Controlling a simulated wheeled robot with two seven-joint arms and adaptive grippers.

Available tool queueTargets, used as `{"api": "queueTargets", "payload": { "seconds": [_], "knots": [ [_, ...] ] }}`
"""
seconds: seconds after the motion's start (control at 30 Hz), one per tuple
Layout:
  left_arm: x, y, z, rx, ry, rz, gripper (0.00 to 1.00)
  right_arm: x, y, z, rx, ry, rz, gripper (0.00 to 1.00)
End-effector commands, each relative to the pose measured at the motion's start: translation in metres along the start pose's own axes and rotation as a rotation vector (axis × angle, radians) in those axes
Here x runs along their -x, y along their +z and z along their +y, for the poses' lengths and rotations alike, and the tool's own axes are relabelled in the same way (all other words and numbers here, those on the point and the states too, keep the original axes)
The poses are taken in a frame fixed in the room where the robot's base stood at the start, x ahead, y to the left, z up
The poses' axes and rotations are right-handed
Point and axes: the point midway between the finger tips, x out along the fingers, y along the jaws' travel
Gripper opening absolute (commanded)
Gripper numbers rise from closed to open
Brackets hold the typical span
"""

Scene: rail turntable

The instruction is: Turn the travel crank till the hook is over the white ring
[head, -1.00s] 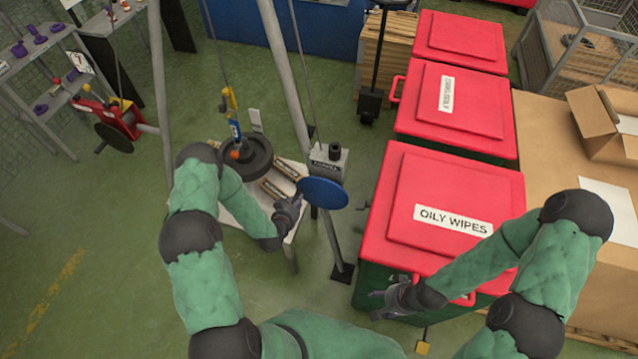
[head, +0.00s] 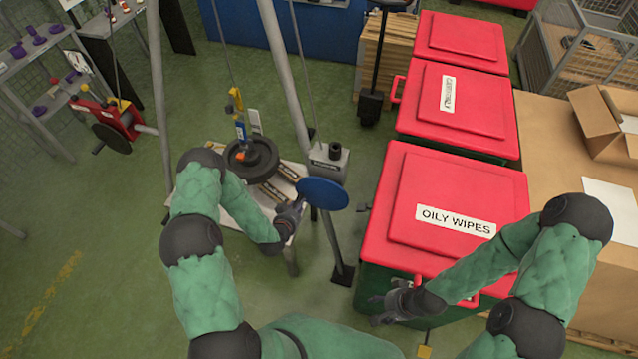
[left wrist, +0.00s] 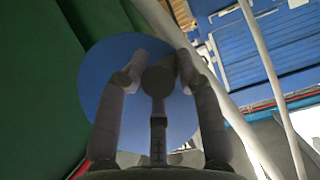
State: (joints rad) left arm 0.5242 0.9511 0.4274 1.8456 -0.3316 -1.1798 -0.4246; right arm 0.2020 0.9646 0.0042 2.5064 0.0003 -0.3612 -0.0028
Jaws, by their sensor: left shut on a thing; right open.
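The travel crank is a blue disc (head: 323,193) beside a grey box on the frame leg. In the left wrist view the disc (left wrist: 105,75) fills the middle, with a dark knob (left wrist: 158,80) in front of it. My left gripper (head: 298,204) is shut on that knob, with its fingers on either side. The hook (head: 247,150), orange, hangs under a yellow and blue block on a line, close to the dark wheel-shaped weight (head: 265,160) on a low stand. I cannot make out a white ring. My right gripper (head: 377,309) is open and empty beside the front red-lidded bin.
The grey box (head: 328,162) is on the slanted frame leg. Red-lidded bins (head: 480,190) and cardboard stand on the right. A red winch (head: 120,118) with a dark wheel is at the left, by shelves. The green floor at left is open.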

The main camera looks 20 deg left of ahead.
Motion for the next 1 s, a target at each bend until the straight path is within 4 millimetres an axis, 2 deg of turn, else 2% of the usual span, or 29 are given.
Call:
{"api": "queueTargets", "payload": {
  "seconds": [0.03,0.53,1.0],
  "knots": [
    [-0.002,0.002,-0.006,0.006,-0.017,0.000,0.00,-0.002,-0.006,0.001,-0.002,0.000,0.014,0.59],
    [-0.011,0.022,0.006,0.007,-0.012,-0.007,0.00,-0.018,-0.007,0.007,-0.002,0.000,0.015,0.59],
    [-0.012,0.021,0.006,0.007,-0.016,-0.002,0.00,-0.019,-0.004,0.007,-0.001,0.000,0.008,0.59]
  ]
}}
